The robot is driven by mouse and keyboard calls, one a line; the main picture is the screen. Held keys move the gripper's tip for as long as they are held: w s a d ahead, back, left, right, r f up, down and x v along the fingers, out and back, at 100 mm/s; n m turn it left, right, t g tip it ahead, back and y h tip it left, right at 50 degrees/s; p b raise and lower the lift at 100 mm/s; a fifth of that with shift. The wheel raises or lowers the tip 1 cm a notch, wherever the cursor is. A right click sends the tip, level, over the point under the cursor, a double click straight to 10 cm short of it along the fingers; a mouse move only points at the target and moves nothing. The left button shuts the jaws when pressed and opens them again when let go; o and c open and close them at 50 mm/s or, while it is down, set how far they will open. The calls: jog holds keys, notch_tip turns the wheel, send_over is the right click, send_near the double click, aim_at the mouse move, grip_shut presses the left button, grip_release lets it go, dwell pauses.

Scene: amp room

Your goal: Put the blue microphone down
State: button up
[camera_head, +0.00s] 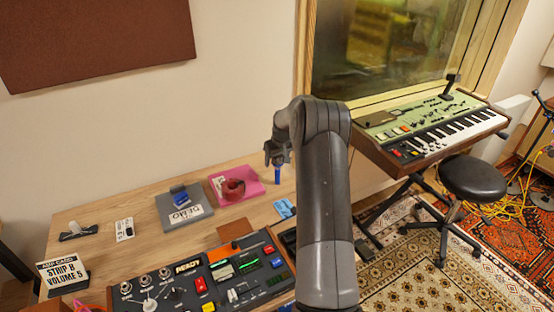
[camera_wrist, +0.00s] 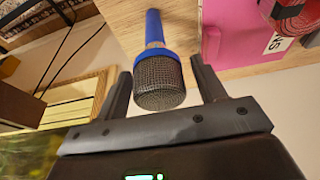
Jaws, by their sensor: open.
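The blue microphone (camera_head: 278,174) is upright at the right end of the wooden table (camera_head: 150,250), directly below my gripper (camera_head: 275,156). In the wrist view, the microphone's dark mesh head (camera_wrist: 160,84) is between my two spread fingers, with a visible gap on each side. Its blue handle (camera_wrist: 153,25) points away from my gripper toward the wood. My gripper is open. I cannot tell whether the handle's end touches the tabletop.
A pink folder (camera_head: 232,186) with a red roll on it lies left of the microphone. A grey folder (camera_head: 176,213), a blue card (camera_head: 285,209) and a mixer (camera_head: 240,272) are also on the table. A synthesizer (camera_head: 440,128) stands to the right.

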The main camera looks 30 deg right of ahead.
jog(key=shift+r, duration=0.1)
jog(key=v, duration=1.2)
jog(key=s+a+r, duration=1.6)
jog(key=a, duration=0.2)
jog(key=s+a, duration=0.3)
jog(key=s, duration=0.5)
jog(key=s+a+f+t, duration=0.1)
jog(key=s+a, duration=0.2)
jog(key=s, duration=0.6)
jog(key=s+a+f+t, duration=0.1)
jog(key=s+a, duration=0.2)
jog(key=s, duration=0.6)
jog(key=shift+a, duration=0.25)
jog(key=shift+f, duration=0.1)
